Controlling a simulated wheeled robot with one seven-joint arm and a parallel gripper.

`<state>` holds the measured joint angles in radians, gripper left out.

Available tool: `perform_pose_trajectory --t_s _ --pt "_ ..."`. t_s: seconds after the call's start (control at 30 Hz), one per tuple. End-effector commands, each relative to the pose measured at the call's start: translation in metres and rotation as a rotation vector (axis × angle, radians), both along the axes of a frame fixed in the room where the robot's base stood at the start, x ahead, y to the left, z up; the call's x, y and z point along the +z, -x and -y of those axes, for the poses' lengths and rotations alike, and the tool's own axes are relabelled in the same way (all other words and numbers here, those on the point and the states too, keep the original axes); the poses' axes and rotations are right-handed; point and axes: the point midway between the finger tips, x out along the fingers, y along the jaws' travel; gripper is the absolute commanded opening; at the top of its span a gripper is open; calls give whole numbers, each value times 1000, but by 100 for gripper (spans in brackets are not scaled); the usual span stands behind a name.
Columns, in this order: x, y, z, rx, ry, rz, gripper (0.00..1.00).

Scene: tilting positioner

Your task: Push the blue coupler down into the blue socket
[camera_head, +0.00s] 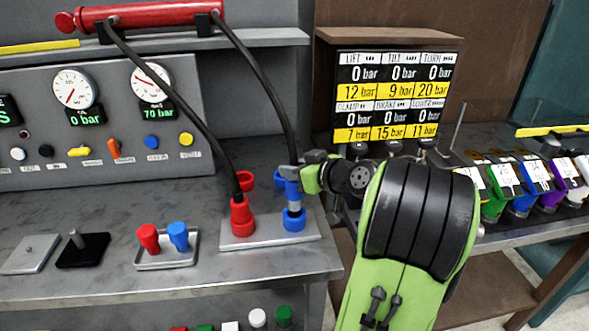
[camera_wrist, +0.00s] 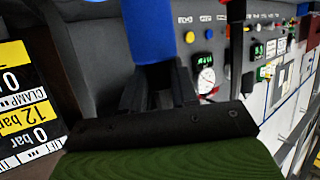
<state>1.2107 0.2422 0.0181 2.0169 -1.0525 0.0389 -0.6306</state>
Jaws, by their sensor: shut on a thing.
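The blue coupler (camera_head: 293,190) hangs upright at the end of a black hose, directly above the blue socket (camera_head: 293,221). A short grey metal part shows between them; I cannot tell how far the coupler is inside. My gripper (camera_head: 289,173) comes in from the right and is shut on the coupler's upper part. In the wrist view the blue coupler (camera_wrist: 151,32) stands at the fingertips (camera_wrist: 158,82); its lower end and the socket are hidden there. A red coupler (camera_head: 240,207) with its own hose stands in the red socket (camera_head: 239,227) to the left.
Both sockets sit on a grey plate (camera_head: 262,238) on the bench. A small tray (camera_head: 166,262) with a red and a blue plug lies to its left. A red cylinder (camera_head: 150,14) lies on the shelf above, where the hoses begin. A pressure board (camera_head: 395,95) stands behind my arm.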

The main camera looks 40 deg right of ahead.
Motion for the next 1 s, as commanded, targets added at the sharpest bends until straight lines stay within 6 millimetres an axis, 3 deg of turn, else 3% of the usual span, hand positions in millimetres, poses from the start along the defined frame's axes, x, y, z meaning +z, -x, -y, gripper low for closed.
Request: perform_pose_trajectory --t_s 0.53,1.0 --pt "0 0 0 0 1 2 0" --pt "-11 0 0 0 1 2 0"
